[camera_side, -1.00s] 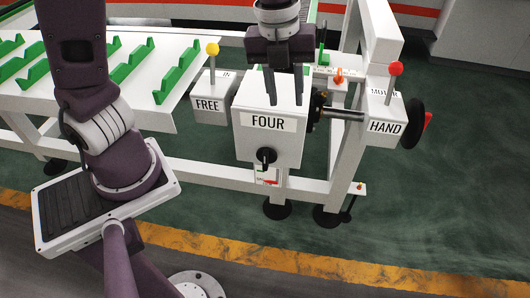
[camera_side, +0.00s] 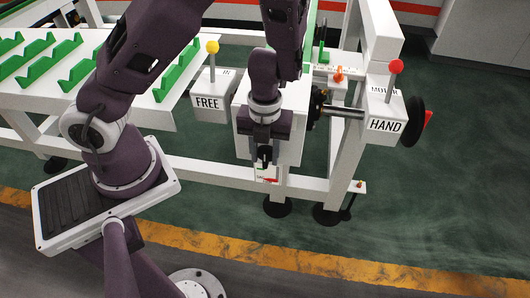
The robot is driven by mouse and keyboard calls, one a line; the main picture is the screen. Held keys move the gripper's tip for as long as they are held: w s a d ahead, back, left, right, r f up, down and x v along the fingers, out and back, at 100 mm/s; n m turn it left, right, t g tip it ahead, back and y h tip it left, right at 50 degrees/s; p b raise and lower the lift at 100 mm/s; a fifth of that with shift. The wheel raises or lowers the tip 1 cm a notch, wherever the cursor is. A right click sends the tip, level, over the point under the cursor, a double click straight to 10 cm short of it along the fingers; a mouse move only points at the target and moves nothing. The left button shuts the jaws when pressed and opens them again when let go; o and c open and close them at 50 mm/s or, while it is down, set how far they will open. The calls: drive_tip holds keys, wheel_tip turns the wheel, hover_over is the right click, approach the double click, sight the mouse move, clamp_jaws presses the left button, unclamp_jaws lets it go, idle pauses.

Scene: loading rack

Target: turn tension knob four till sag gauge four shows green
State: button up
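The white box labelled FOUR in the earlier frame (camera_side: 293,151) is mostly hidden behind my gripper, and its label is covered. My gripper (camera_side: 265,160) is low at the front of the box, with a finger on each side of the black tension knob (camera_side: 265,154). I cannot tell whether the fingers touch the knob or stand apart from it. The small sag gauge (camera_side: 268,175) shows just below the fingertips, partly hidden. A little red and green show on it, but its reading is too small to tell.
A HAND box (camera_side: 385,123) with a red-knobbed lever and a dark handwheel (camera_side: 413,121) stand to the right. A white table (camera_side: 150,113) with green V-shaped holders is at left.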

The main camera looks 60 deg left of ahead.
sight(268, 161)
clamp_jaws()
drive_tip(key=shift+w+d, duration=0.1)
idle(0.3)
drive_tip(key=shift+w+d+f+g+y, duration=0.1)
drive_tip(key=shift+w+g+y, duration=0.05)
drive_tip(key=shift+g+y, duration=0.45)
drive_tip(key=shift+w+d+g+y, duration=0.1)
drive_tip(key=shift+g+y, duration=0.5)
drive_tip(key=g+y, duration=0.1)
drive_tip(key=y, duration=0.1)
drive_tip(key=g, duration=0.1)
drive_tip(key=shift+w+d+f+g+y, duration=0.2)
drive_tip(key=shift+w+g+y, duration=0.1)
drive_tip(key=shift+y, duration=0.1)
drive_tip(key=g+y, duration=0.2)
drive_tip(key=g, duration=0.1)
drive_tip(key=shift+w+d+f+y, duration=0.1)
drive_tip(key=shift+d+f+y, duration=0.1)
drive_tip(key=shift+f+y, duration=0.2)
drive_tip(key=shift+w+d+f+g+y, duration=0.1)
drive_tip(key=shift+f+g+y, duration=0.05)
drive_tip(key=shift+g+y, duration=0.5)
drive_tip(key=shift+d+f+g+y, duration=0.1)
drive_tip(key=shift+f+g+y, duration=0.05)
drive_tip(key=shift+g+y, duration=0.5)
